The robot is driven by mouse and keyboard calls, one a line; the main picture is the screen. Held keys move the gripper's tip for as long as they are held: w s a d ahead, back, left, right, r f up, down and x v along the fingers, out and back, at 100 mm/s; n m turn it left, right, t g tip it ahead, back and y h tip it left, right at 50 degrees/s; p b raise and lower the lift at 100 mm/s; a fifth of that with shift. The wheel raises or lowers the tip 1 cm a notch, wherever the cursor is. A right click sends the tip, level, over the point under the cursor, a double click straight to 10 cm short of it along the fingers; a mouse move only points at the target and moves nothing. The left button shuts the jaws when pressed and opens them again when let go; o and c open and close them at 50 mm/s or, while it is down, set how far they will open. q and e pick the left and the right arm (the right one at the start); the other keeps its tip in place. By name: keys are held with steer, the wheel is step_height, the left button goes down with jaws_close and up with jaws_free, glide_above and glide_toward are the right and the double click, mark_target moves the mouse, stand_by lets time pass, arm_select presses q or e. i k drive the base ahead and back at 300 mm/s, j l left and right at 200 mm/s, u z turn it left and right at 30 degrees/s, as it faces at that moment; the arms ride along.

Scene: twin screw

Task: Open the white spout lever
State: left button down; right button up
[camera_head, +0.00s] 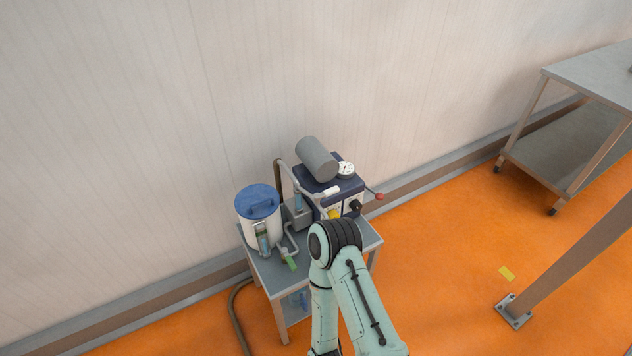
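A small white bar (331,191) shows at the front edge of the dark blue and white machine (319,186) on the grey table. It may be the white spout lever; it is too small to tell, and I cannot tell its position. A grey bent pipe (288,240) with a green end (291,264) comes off beside the white bucket. One of my arms rises from the bottom, with its dark ribbed joint in front of the table's right part. It hides some of the tabletop and machine front. Neither gripper can be seen.
The small grey table (262,269) also holds a white bucket with a blue lid (258,202). A grey cylinder (317,159) tops the machine; a red knob (379,196) sticks out right. A steel table (590,80) stands far right.

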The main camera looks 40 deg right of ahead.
mark_target(317, 196)
steer(key=z, duration=1.65)
